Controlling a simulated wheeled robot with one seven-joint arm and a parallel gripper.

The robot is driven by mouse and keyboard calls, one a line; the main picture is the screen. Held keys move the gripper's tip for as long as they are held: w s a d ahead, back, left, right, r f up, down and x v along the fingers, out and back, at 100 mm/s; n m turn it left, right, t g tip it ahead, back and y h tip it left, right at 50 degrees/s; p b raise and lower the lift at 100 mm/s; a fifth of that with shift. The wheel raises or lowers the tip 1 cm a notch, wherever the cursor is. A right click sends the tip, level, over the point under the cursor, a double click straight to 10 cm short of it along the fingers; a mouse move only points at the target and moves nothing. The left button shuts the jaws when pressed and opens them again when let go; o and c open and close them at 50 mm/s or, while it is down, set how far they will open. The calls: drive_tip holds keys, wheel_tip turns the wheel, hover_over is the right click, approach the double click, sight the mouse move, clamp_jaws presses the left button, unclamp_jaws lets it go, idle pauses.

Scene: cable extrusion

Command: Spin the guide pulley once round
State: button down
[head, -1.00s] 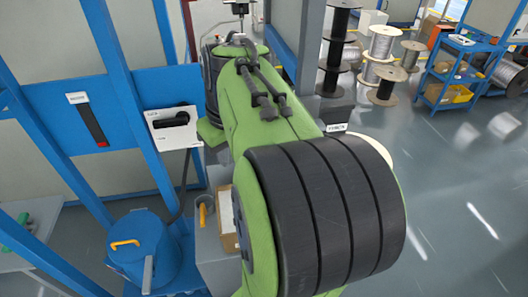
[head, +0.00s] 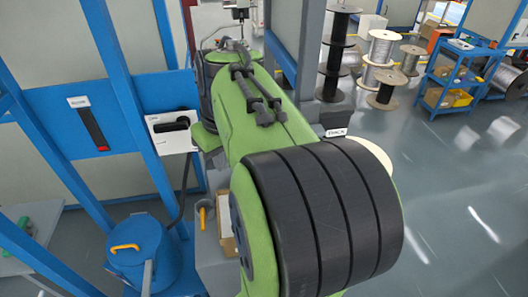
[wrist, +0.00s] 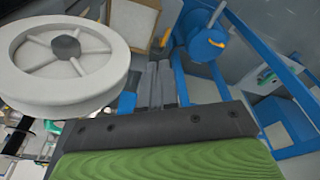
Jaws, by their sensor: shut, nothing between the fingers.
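The guide pulley (wrist: 30,83) is a pale wheel with spokes and a dark hexagonal hub, at the upper left of the wrist view. In the head view a pale round edge (head: 374,156), probably the same wheel, shows behind my arm, which hides the rest. My gripper (wrist: 160,68) shows in the wrist view as grey fingers close together with nothing between them. The fingers lie just right of the pulley's rim in the picture; I cannot tell whether they touch it. My arm hides the gripper in the head view.
A blue drum (head: 142,258) with a yellow handle stands at lower left, near blue frame posts. A white box with a black handle (head: 172,130) is mounted on the frame. Wire spools (head: 383,48) and a blue shelf cart (head: 455,75) stand at the back right. The right floor is clear.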

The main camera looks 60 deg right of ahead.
drive_tip(key=w+p+v, duration=0.1)
drive_tip(key=p+v, duration=0.5)
drive_tip(key=v, duration=0.1)
drive_tip(key=shift+w+d, duration=0.2)
drive_tip(key=shift+r, duration=0.1)
drive_tip(key=s+a+f+n+t+b, duration=0.1)
drive_tip(key=s+a+f+n, duration=0.1)
drive_tip(key=a, duration=0.7)
drive_tip(key=s+a+f+n+t+b, duration=0.1)
drive_tip(key=a+f, duration=0.4)
drive_tip(key=a, duration=0.5)
drive_tip(key=s+t, duration=0.1)
drive_tip(key=s, duration=0.1)
drive_tip(key=shift+s+f+n+y+b, duration=0.3)
drive_tip(key=shift+f+n+y+b, duration=0.05)
drive_tip(key=shift+n+y+b, duration=0.05)
